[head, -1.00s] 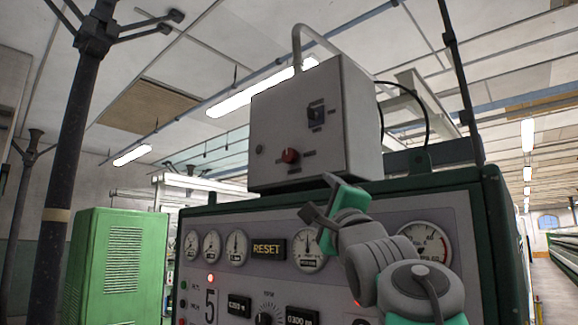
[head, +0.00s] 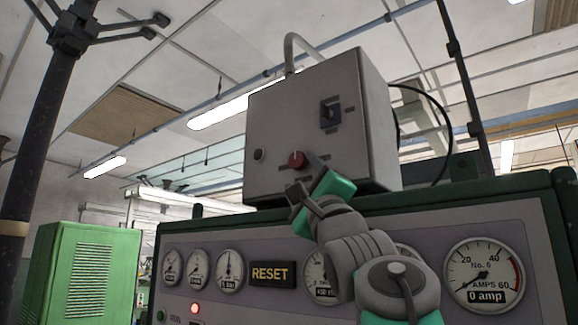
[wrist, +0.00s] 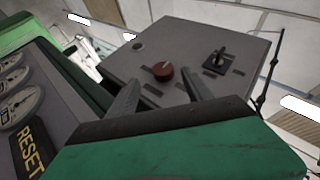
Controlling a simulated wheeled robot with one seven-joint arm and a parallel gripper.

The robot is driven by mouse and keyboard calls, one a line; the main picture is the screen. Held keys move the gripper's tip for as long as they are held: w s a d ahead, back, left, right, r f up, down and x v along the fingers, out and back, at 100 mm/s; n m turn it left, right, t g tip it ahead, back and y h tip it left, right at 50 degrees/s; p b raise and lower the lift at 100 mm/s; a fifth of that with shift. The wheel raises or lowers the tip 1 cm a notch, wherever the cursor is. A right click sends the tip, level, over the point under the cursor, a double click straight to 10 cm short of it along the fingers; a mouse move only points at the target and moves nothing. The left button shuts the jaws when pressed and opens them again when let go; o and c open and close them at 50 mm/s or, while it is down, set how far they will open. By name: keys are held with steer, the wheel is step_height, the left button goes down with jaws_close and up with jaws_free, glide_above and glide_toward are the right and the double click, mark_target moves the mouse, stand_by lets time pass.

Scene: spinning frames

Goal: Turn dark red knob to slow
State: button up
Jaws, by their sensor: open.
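The dark red knob (head: 296,160) is on the front of a grey control box (head: 272,112) that stands on top of the machine. Small label plates sit around the knob, but their words are too small to read. In the wrist view the knob (wrist: 163,71) shows ahead, beyond and between the two fingertips. My gripper (head: 304,178) is just below and right of the knob in the head view. It is open and empty, and appears apart from the knob. The wrist view shows its two fingers (wrist: 158,88) spread.
A black switch (head: 330,114) and a small dark button (head: 259,155) share the box face. Below are a RESET plate (head: 272,274), several gauges and the machine's green top edge (head: 465,192). A green cabinet (head: 85,272) stands at left. A cable loops at the box's right.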

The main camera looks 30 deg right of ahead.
mark_target(297, 162)
steer(key=p+x, duration=0.1)
steer(key=x, duration=0.1)
steer(key=p+x, duration=0.1)
steer(key=x, duration=0.1)
steer(key=p+x, duration=0.1)
steer(key=x, duration=0.2)
steer(key=shift+s+d+p, duration=0.2)
steer(key=shift+d+p, duration=0.1)
steer(key=shift+p, duration=0.1)
jaws_close()
